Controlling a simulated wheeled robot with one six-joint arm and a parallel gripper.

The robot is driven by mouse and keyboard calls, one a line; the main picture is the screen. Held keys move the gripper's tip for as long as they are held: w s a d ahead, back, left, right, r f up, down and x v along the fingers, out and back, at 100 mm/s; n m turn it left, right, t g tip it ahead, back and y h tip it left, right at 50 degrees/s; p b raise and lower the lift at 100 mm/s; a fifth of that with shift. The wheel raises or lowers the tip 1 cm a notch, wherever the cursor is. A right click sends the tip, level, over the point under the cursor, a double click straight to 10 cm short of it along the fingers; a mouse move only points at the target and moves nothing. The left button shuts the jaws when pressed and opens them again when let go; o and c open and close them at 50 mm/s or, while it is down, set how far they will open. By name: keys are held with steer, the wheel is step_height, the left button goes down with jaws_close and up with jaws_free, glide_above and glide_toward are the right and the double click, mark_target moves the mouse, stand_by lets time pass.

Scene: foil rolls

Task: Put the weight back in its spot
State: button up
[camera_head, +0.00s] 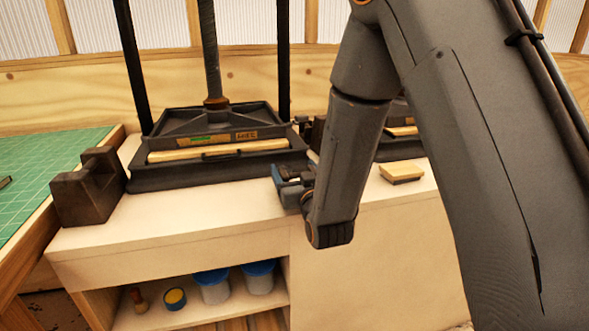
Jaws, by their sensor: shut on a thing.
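A dark, rust-brown iron weight (88,190) with a bar handle stands upright on the left end of the pale bench, apart from my gripper. Another dark block (304,128), similar in look, shows partly behind my forearm, by the right side of the near press. My gripper (290,182) is low over the bench, at the front right corner of that press. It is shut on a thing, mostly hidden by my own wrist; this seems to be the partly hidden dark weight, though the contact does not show.
A black screw press (215,150) with a wooden board fills the back of the bench (200,215). A second press (400,145) is partly behind my arm. A small wood-topped block (401,173) lies right. A green cutting mat (45,180) is left. Blue-lidded jars (259,278) stand below.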

steer(key=o, duration=2.1)
steer(key=shift+f, duration=0.1)
steer(key=shift+s, duration=0.25)
steer(key=b+v, duration=0.1)
steer(key=v, duration=0.7)
steer(key=shift+s+d, duration=0.15)
steer(key=shift+s, duration=0.15)
steer(key=shift+s+d+r+p, duration=0.1)
steer(key=shift+s+r+p, duration=0.25)
steer(key=shift+p, duration=0.25)
steer(key=p+v, duration=0.2)
steer(key=p, duration=0.1)
steer(key=shift+s+f, duration=0.1)
steer(key=shift+f, duration=0.05)
